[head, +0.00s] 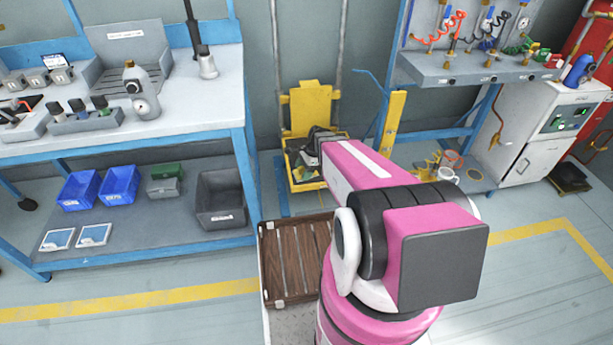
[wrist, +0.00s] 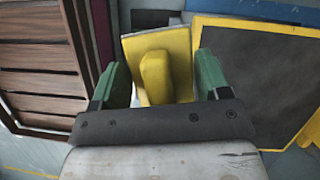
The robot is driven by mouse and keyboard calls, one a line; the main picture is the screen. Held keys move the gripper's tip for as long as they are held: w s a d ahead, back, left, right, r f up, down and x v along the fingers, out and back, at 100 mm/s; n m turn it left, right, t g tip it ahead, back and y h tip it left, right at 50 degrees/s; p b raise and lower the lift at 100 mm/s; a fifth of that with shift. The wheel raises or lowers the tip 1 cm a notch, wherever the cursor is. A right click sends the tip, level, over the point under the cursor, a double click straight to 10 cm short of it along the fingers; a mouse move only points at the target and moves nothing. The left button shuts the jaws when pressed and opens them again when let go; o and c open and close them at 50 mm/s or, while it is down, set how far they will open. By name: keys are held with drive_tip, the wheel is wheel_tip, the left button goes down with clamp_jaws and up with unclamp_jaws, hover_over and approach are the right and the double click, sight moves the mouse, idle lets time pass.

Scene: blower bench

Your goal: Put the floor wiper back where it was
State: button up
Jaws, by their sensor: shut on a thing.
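In the wrist view my gripper (wrist: 163,85) has its green fingers on either side of a yellow piece (wrist: 156,75) with a raised block on a broader plate. I take this piece to be part of the floor wiper, but its full shape is hidden. In the head view my arm reaches toward a yellow bucket unit (head: 307,110) against the wall. Dark parts show at its opening, around the end of my arm. The fingertips and their hold cannot be made out there.
A blue workbench (head: 215,90) with a shelf of bins stands left. A yellow post (head: 391,125) and a tool stand (head: 470,75) are right. A yellow-edged dark panel (wrist: 262,75) shows in the wrist view.

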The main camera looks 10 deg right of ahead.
sight(302, 171)
drive_tip(key=shift+w+a+f+m+t, duration=0.1)
drive_tip(key=shift+w+f+m+t, duration=0.15)
drive_tip(key=shift+w+f+m, duration=0.3)
drive_tip(key=shift+w+f+m+t, duration=0.25)
drive_tip(key=shift+w+f+m, duration=0.05)
drive_tip(key=shift+f+m, duration=0.4)
drive_tip(key=w+d+f, duration=0.1)
drive_tip(key=w+f, duration=0.1)
drive_tip(key=w, duration=0.1)
drive_tip(key=w+d+f, duration=0.1)
drive_tip(key=w+f, duration=0.1)
drive_tip(key=w, duration=0.2)
drive_tip(key=w+d+f, duration=0.1)
drive_tip(key=w+f, duration=0.2)
drive_tip(key=w, duration=0.1)
drive_tip(key=shift+f, duration=1.95)
drive_tip(key=shift+f, duration=0.1)
drive_tip(key=o, duration=0.8)
drive_tip(key=shift+o, duration=0.2)
